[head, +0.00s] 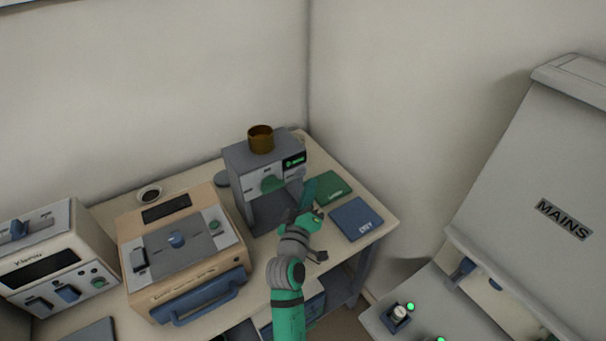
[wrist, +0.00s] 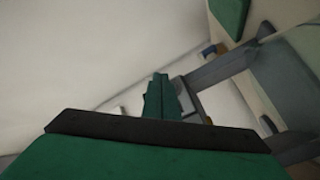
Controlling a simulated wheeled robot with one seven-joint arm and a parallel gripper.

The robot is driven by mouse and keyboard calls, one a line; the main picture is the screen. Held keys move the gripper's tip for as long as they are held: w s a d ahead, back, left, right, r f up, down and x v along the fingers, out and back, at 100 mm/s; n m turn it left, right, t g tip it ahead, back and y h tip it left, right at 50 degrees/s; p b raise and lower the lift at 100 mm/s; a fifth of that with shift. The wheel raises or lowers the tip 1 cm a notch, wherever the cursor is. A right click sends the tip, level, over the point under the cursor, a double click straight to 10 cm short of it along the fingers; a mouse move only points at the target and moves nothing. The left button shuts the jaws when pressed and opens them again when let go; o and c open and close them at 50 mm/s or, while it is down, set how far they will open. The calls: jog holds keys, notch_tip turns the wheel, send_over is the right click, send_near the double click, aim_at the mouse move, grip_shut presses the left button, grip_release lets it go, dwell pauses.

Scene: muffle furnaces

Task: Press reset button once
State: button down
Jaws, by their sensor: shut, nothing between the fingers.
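No control in view has a readable reset label, so I cannot tell which one is the reset button. My gripper (head: 308,194) is in front of the right side of a grey machine (head: 262,160) with a small green-lit display (head: 294,161) and a large green round control (head: 272,184). My arm partly hides the machine's lower front. In the wrist view, my green fingers (wrist: 161,97) are together with nothing between them. I cannot tell whether they touch the machine.
A beige furnace (head: 180,250) with a blue front handle and a white furnace (head: 50,255) stand left on the table. Green (head: 333,187) and blue (head: 356,218) pads lie to the right. A grey MAINS cabinet (head: 540,160) and a panel with green lights (head: 398,313) stand further right.

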jog(key=s+d, duration=0.2)
jog(key=s, duration=0.1)
jog(key=shift+s+d, duration=0.1)
jog(key=shift+d, duration=0.05)
dwell(0.9)
